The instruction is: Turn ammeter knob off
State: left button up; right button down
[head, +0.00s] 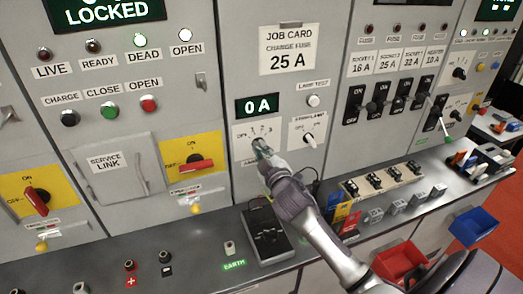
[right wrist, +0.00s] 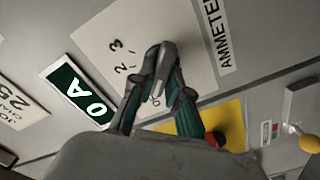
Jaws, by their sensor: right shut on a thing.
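The ammeter knob sits on a white dial plate (head: 241,134) below the green "0 A" display (head: 258,106). My right gripper (head: 262,148) is at this plate, shut on the ammeter knob and covering most of it in the head view. In the right wrist view the fingers (right wrist: 160,75) close together over the dial plate (right wrist: 97,38), beside the "2, 3" marks and a partly hidden "OFF" mark. The "AMMETER" label (right wrist: 221,38) is also there. The knob's exact pointing direction is hard to tell. My left gripper is not in view.
A strip lamp knob (head: 308,140) and a lamp test button (head: 313,100) are to the right. A red handle on a yellow plate (head: 190,140) is to the left. A black meter (head: 265,235) and fuse parts (head: 375,182) lie on the ledge below.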

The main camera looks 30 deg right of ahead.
jog(key=c, duration=1.1)
grip_release()
jog(key=shift+c, duration=0.2)
jog(key=v, duration=1.2)
jog(key=shift+a, duration=0.1)
